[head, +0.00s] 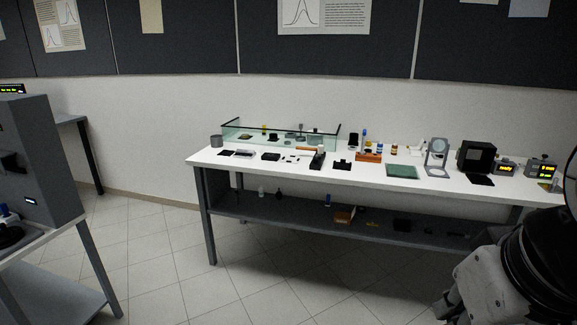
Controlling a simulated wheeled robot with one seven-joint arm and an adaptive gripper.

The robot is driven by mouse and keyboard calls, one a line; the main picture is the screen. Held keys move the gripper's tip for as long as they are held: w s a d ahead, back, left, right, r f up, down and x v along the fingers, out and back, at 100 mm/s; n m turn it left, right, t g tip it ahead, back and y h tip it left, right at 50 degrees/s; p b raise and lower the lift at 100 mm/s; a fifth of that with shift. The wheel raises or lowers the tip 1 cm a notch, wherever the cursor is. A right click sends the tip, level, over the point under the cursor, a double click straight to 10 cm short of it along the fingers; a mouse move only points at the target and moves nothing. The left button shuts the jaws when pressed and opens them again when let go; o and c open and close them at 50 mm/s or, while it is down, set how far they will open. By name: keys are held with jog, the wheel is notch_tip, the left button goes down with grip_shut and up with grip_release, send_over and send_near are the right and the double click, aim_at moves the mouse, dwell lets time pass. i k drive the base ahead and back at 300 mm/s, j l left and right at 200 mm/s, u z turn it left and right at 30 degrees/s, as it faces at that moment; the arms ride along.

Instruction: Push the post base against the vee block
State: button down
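A small black piece with a flat foot and a raised middle (342,165), which looks like the post base, sits on the white bench top near its front edge. A dark, longer block (318,159), which looks like the vee block, stands just left of it. A narrow strip of white bench shows between them. Both are small here, so their identity is not certain. My arm fills the lower right corner, in front of the bench and well away from both pieces. A dark part at its left end looks like my gripper (449,302); its fingers cannot be made out.
The white bench (225,165) is crowded. A glass-walled enclosure (232,133) stands behind. The tiled floor before the bench is clear.

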aim_at(270, 156)
jog(key=i, duration=1.85)
jog(key=i+l+u, duration=0.15)
jog(key=i+u, duration=0.25)
jog(key=i, duration=0.15)
jog(key=i+l+u, duration=0.8)
jog(key=i+l, duration=0.05)
jog(key=i, duration=0.1)
